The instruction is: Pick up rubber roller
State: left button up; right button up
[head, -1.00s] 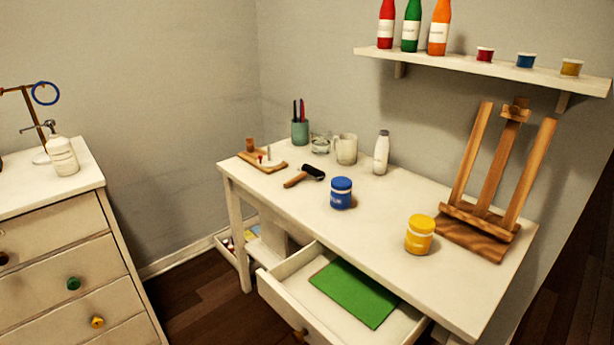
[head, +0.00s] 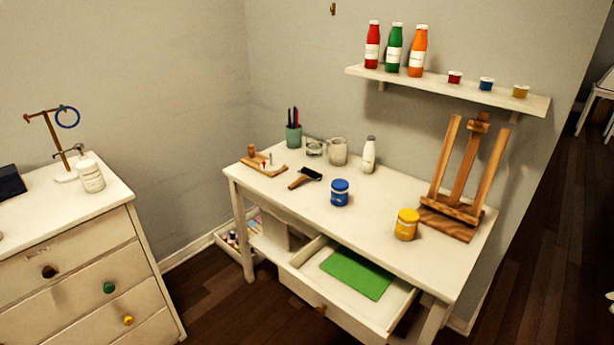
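The rubber roller (head: 306,178) lies on the white desk (head: 375,215), left of the blue paint jar (head: 340,192). Its black roller head points to the upper right and its brown wooden handle to the lower left. Nothing covers it. Neither of my grippers shows in the head view.
A small wooden board with pegs (head: 264,164), a green pen cup (head: 293,138), a mug (head: 338,151) and a white bottle (head: 369,155) stand near the roller. A yellow jar (head: 406,224) and an easel (head: 460,185) are to the right. The desk drawer (head: 345,300) is open in front.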

aim_at(306, 173)
jog(key=i+j+z, duration=0.1)
jog(key=z, duration=1.15)
jog(key=j+z, duration=1)
jog(key=j, duration=0.45)
jog(key=k+j+z, duration=0.2)
jog(key=j, duration=0.35)
jog(key=i+j, duration=0.05)
jog(key=i, duration=0.05)
